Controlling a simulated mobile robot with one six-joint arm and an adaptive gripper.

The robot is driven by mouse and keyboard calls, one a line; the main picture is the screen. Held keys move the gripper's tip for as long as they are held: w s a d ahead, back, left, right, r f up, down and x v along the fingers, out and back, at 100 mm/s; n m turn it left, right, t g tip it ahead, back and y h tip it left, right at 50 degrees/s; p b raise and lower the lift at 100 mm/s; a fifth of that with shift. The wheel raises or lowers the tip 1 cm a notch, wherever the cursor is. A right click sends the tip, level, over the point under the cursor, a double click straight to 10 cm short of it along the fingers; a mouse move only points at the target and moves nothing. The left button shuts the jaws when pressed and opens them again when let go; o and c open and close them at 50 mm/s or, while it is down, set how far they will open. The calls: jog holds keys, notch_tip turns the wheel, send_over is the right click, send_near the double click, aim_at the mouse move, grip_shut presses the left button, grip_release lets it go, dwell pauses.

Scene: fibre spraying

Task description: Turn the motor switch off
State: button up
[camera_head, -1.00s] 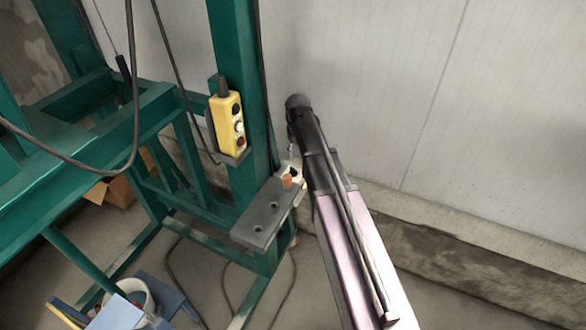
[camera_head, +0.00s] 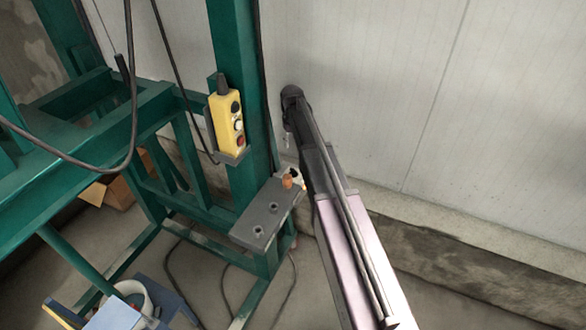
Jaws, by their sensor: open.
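A yellow control box (camera_head: 227,124) with dark, white and red buttons is mounted on the green upright post. A grey plate (camera_head: 258,216) with two small dark round fittings sits lower on the same frame. A small orange and white part (camera_head: 289,180) shows at the plate's upper right corner, partly behind my arm. No label shows which of these is the motor switch. My arm reaches up from the bottom right, and its dark upper end is to the right of the post, in front of the wall. My gripper cannot be made out; the arm may hide it.
The green steel frame (camera_head: 233,80) fills the left and centre. Black cables (camera_head: 133,110) hang across it. A cardboard box (camera_head: 108,192) and a white bucket (camera_head: 133,294) are on the floor at lower left. A pale panel wall (camera_head: 400,80) stands behind my arm.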

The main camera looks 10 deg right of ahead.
aim_at(293, 168)
jog(key=shift+f+b, duration=6.55)
jog(key=shift+f, duration=0.15)
grip_shut()
jog(key=shift+d, duration=0.1)
